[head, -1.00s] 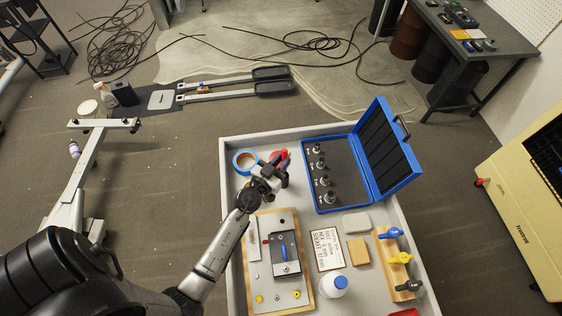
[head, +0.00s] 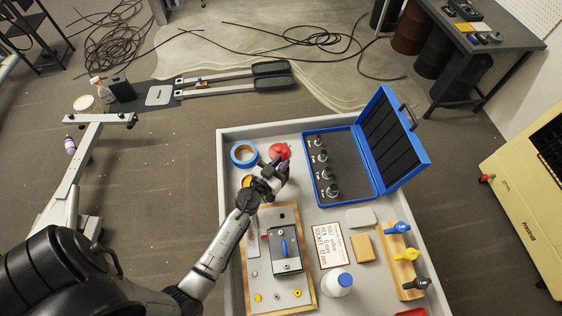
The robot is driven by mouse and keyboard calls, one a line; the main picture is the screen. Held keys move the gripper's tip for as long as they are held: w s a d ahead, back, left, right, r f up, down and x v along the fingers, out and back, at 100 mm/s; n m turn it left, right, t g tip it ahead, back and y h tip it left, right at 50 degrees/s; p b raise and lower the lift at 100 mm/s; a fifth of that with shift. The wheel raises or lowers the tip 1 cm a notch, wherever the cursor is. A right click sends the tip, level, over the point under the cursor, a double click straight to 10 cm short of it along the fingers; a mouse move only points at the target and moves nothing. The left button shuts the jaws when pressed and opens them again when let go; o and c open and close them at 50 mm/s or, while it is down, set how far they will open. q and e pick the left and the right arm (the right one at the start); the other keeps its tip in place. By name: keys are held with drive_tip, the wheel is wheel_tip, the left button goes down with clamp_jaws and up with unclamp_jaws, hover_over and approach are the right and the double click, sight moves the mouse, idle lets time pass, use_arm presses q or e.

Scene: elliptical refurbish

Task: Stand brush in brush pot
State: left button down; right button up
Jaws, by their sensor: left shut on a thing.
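My left gripper (head: 276,172) is over the far left part of the grey tray table, shut on a small dark thing that I take to be the brush. The gripper hides most of it, and I cannot tell its tilt. A red rounded object (head: 279,151) lies just beyond the fingertips. A blue ring-shaped item with a tan inside (head: 243,154) sits to the left of it. A small yellow-orange item (head: 247,181) shows beside my wrist, partly hidden. I cannot tell for sure which of these is the brush pot. My right gripper is not in view.
An open blue case (head: 325,199) with sockets stands right of the gripper. A wooden-edged board with a vise-like block (head: 286,250) lies nearer. A white bottle (head: 338,284), a card (head: 328,245), a sponge (head: 363,248) and a rack of coloured handles (head: 400,256) fill the right front.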

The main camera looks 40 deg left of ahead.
use_arm(q)
drive_tip(key=c, duration=1)
unclamp_jaws()
drive_tip(key=shift+r, duration=0.1)
